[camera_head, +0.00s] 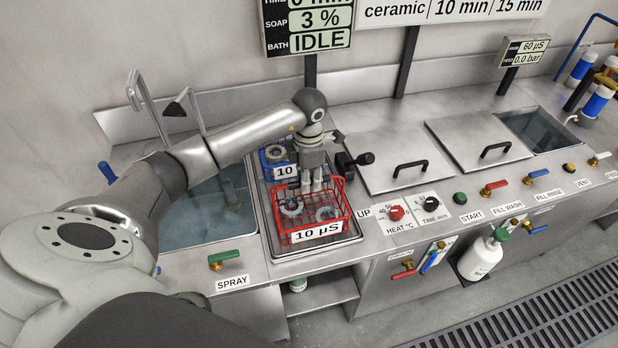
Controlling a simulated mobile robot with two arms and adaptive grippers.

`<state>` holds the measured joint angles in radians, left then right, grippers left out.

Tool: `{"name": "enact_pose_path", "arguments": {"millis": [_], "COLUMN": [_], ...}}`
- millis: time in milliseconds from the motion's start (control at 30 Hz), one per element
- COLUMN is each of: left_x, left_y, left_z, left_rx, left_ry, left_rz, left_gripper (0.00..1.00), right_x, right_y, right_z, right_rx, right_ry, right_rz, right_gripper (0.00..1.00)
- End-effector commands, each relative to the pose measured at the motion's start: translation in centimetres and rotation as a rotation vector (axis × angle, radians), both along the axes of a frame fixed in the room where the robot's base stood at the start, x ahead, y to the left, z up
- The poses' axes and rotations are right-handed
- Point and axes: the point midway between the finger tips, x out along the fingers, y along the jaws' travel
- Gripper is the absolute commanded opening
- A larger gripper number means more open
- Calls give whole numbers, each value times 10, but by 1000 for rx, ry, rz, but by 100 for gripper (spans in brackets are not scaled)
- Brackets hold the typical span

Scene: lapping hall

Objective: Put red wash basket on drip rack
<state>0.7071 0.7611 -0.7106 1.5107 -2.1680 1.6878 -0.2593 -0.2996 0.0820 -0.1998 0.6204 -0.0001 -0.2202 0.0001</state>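The red wash basket (349,212) is a wire basket with a white "10 µS" label on its front. It holds a few ring-shaped metal parts. It stands at the front of a recessed metal tray (262,205), which looks like the drip rack. My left gripper (317,187) points straight down at the basket's back part, its fingers apart. I cannot tell whether the fingers touch the basket, and nothing shows held between them. My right gripper is not in view.
A blue basket (285,172) labelled "10" stands behind the red one on the same tray. A water-filled sink (205,215) lies left. A black lever (354,161) stands right of the tray, beside lidded tanks (395,155). Valves and knobs line the front edge.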

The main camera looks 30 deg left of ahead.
Motion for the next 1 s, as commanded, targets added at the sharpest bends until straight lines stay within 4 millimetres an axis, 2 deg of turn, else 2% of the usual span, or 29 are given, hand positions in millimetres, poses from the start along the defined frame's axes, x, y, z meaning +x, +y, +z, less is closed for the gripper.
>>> {"name": "enact_pose_path", "arguments": {"millis": [100, 467, 533, 667, 800, 1000], "left_x": [0, 0, 1, 2, 2, 1], "left_y": [0, 0, 0, 0, 0, 0], "left_z": [0, 5, 9, 33, 64, 101], "left_rx": [0, 0, 0, 0, 1, 0], "left_ry": [0, 0, -4, -8, -7, -4], "left_rz": [0, 0, 0, -1, -1, -1], "left_gripper": [38, 38, 38, 38, 38, 38], "right_x": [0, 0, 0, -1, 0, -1], "right_y": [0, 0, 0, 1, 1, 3], "right_z": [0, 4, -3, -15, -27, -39], "right_rx": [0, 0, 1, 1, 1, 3], "right_ry": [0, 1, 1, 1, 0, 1], "right_rz": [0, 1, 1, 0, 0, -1], "right_gripper": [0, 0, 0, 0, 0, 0]}}
